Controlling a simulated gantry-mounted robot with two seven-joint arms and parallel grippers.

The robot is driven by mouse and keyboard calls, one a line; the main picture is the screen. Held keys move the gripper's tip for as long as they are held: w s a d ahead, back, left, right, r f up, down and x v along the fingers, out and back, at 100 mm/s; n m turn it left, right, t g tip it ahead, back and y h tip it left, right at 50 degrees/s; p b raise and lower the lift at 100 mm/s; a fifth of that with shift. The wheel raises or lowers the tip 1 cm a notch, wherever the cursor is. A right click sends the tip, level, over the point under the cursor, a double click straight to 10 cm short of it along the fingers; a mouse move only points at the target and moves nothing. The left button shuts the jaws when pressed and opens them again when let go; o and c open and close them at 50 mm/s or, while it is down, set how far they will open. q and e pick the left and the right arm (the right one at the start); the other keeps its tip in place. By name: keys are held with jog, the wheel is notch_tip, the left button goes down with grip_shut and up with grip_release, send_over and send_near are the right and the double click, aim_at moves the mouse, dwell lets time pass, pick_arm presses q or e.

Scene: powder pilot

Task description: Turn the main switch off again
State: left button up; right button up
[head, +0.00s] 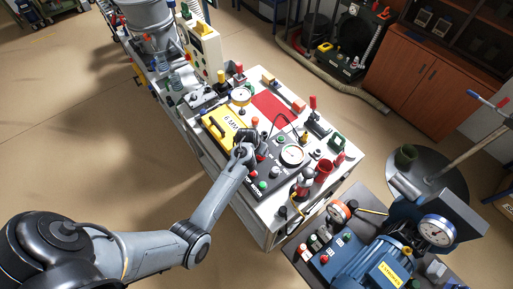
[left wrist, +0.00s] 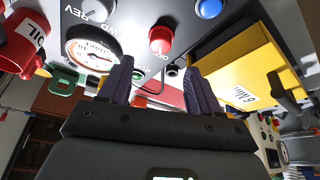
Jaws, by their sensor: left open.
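A dark control panel (head: 262,184) on the white bench carries a round gauge (head: 292,154), knobs and buttons. In the left wrist view, a red knob or button (left wrist: 161,40) on a light collar sits beyond and between my fingertips. A grey selector knob (left wrist: 97,8) marked REV is to its left and a blue button (left wrist: 208,8) to its right. I cannot tell for certain which control is the main switch. My left gripper (left wrist: 158,68) is open and empty, close to the panel; in the head view (head: 248,136) it hides part of it. My right gripper is not in view.
A yellow box (head: 222,125) lies beside the panel, close to my left gripper. A red mug (head: 323,170) and small levers stand on the right side of the bench. A blue motor (head: 378,266) is on a grey table at lower right.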

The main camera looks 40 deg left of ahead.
pick_arm(q)
jog(key=shift+v, duration=1.3)
jog(key=s+d+f+m+g+p, duration=0.1)
jog(key=s+f, duration=0.2)
jog(key=s, duration=0.7)
jog(key=s+f+m+g+p, duration=0.1)
jog(key=s+f+m, duration=0.1)
jog(key=s, duration=0.7)
jog(key=s+d+r, duration=0.2)
jog(key=d+r, duration=0.2)
jog(key=r, duration=0.2)
jog(key=s+d+r+m+t+h+p, duration=0.1)
jog(key=s+d+r, duration=0.2)
jog(key=d+r, duration=0.2)
jog(key=s+d+r+m, duration=0.1)
jog(key=s+d+r, duration=0.2)
jog(key=r, duration=0.4)
jog(key=shift+d, duration=0.7)
jog(key=shift+r, duration=0.1)
